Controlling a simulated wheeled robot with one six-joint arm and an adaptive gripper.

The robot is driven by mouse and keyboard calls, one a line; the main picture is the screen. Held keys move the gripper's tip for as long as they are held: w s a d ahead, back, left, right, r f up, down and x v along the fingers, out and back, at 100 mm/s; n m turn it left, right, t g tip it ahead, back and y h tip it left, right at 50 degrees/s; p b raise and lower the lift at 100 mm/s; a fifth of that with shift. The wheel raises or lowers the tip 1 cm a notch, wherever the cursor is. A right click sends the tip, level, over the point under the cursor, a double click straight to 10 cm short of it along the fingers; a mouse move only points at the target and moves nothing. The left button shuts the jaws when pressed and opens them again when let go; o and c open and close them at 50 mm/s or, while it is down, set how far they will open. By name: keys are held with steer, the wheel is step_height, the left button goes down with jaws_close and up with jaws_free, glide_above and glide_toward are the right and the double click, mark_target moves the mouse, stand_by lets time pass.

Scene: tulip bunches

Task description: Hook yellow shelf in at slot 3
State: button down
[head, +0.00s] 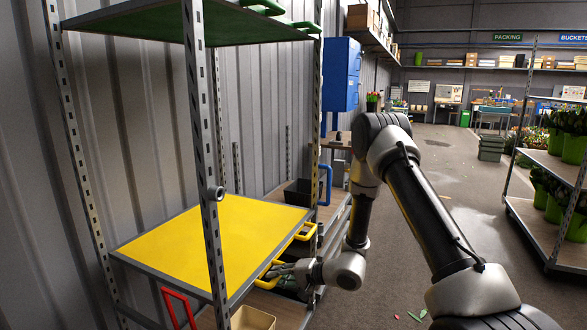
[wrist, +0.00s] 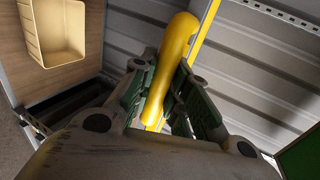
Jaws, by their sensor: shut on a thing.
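The yellow shelf (head: 215,240), a flat yellow board with a grey rim, sits between the posts of the metal rack (head: 205,150) in the head view. It looks about level. Two yellow handles stick out on its right side. My gripper (head: 283,272) is shut on the nearer handle (head: 266,280). In the wrist view, the green-padded fingers of my gripper (wrist: 163,105) close around the yellow handle (wrist: 172,60). I cannot see whether the shelf's hooks sit in the posts. No slot number is readable, so slot 3 cannot be picked out.
A green shelf (head: 150,22) is above the yellow one. Below are a red handle (head: 178,306) and a beige bin (head: 252,318), also in the wrist view (wrist: 55,35). A corrugated wall (head: 150,120) stands close behind. The aisle floor (head: 450,170) is mostly open.

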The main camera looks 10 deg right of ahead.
step_height(320, 180, down, 6)
steer(key=shift+w+r, duration=0.1)
steer(key=c, duration=1)
jaws_free()
steer(key=shift+c, duration=0.2)
steer(key=v, duration=0.8)
